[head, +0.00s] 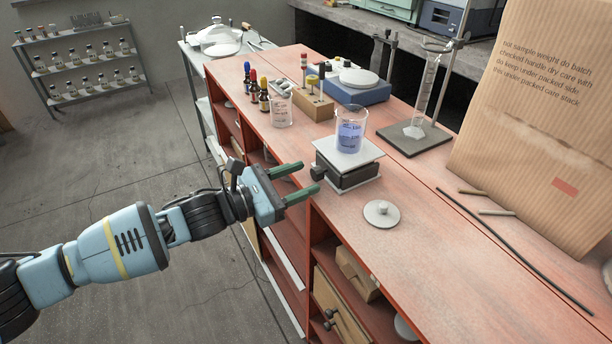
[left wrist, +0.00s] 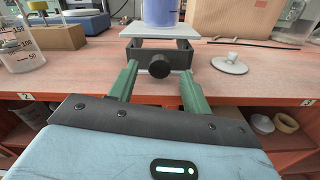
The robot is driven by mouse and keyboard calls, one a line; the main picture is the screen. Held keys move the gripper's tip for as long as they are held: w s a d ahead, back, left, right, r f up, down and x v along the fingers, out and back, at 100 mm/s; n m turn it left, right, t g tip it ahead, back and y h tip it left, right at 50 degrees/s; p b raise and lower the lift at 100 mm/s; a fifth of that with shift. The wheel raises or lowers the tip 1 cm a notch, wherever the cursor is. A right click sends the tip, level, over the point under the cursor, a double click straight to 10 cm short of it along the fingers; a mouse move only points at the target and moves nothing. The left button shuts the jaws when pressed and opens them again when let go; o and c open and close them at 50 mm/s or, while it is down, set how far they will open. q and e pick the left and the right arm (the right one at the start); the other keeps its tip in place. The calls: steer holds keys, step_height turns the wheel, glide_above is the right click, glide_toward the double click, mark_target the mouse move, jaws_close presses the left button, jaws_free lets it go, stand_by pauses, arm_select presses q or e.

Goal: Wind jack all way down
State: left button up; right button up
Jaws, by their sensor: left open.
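The lab jack (head: 346,170) stands near the front edge of the bench, its light top plate apart from its dark base. A beaker of blue liquid (head: 350,132) stands upright on the plate. The jack's dark knob (head: 318,173) faces my left gripper (head: 303,179). In the left wrist view the knob (left wrist: 160,66) shows between and beyond the green fingers (left wrist: 158,82) of the gripper. The gripper is open and empty, its fingers apart from each other. I cannot tell whether either finger touches the knob. My right gripper is not in view.
A small white lidded disc (head: 381,214) lies right of the jack. A glass beaker (head: 281,110), wooden vial block (head: 313,104) and blue balance (head: 356,90) stand behind. A cylinder on a stand (head: 425,95) and large cardboard (head: 540,120) stand at right.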

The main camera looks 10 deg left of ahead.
arm_select(q)
steer(key=shift+x, duration=0.95)
steer(key=shift+c, duration=0.2)
steer(key=c, duration=1)
steer(key=shift+o, duration=0.2)
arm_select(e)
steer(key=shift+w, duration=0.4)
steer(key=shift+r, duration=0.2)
arm_select(q)
steer(key=shift+n+p, duration=0.3)
steer(key=shift+n, duration=0.2)
steer(key=shift+r+n+p, duration=0.1)
steer(key=shift+n+p, duration=0.5)
steer(key=shift+n, duration=0.6)
steer(key=shift+n+p, duration=0.3)
steer(key=shift+n, duration=0.8)
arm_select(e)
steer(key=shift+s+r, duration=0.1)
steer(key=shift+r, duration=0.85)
